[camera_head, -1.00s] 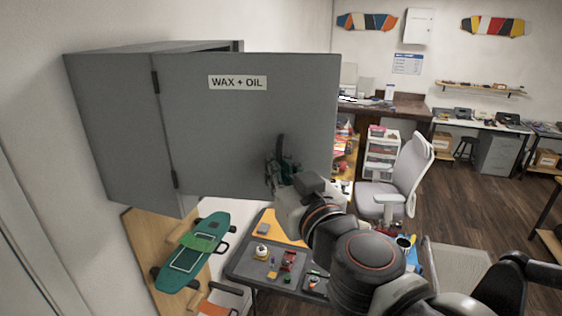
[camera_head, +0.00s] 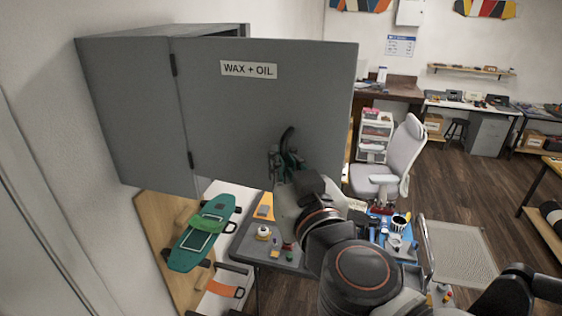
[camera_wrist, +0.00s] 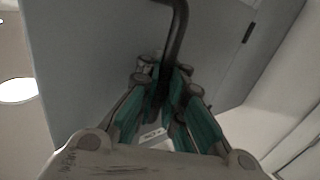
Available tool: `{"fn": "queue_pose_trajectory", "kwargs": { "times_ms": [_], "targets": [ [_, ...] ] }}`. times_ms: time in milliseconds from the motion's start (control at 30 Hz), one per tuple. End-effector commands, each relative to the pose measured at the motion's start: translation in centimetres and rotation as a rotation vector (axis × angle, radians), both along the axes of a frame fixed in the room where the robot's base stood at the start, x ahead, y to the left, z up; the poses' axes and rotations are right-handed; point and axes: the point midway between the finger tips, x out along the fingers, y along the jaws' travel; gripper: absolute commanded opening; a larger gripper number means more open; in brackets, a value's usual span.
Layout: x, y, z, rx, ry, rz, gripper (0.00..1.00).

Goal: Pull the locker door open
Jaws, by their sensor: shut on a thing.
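The grey locker (camera_head: 130,118) hangs on the left wall in the head view. Its door (camera_head: 258,110), labelled "WAX + OIL", is hinged at its left edge and stands ajar, with a dark gap along the top. A dark curved handle (camera_head: 287,137) is on the door's lower right part. My gripper (camera_head: 285,163) is at the handle. In the wrist view, the green-padded fingers (camera_wrist: 166,88) are shut around the lower part of the black handle (camera_wrist: 176,35), against the grey door (camera_wrist: 95,60). The locker's inside is mostly hidden by the door.
A green skateboard (camera_head: 203,232) is on a wooden board (camera_head: 160,215) below the locker. A dark table with small items (camera_head: 265,247) stands under the door. A white chair (camera_head: 397,160) is behind to the right, with open wooden floor (camera_head: 460,195).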

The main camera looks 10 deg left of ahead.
Motion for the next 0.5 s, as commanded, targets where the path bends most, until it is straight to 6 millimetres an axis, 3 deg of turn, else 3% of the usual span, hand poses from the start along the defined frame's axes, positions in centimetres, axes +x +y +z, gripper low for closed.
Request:
{"fn": "queue_pose_trajectory", "kwargs": {
  "times_ms": [133, 200, 267, 500],
  "targets": [
    [-0.03, -0.22, -0.17, -0.001, 0.0, -0.005, 0.0],
    [-0.02, -0.23, -0.17, -0.001, 0.0, -0.005, 0.18],
    [-0.01, -0.21, -0.15, -0.001, 0.0, -0.005, 0.29],
    [-0.01, -0.1, -0.08, 0.0, 0.0, -0.002, 0.29]
  ]
}}
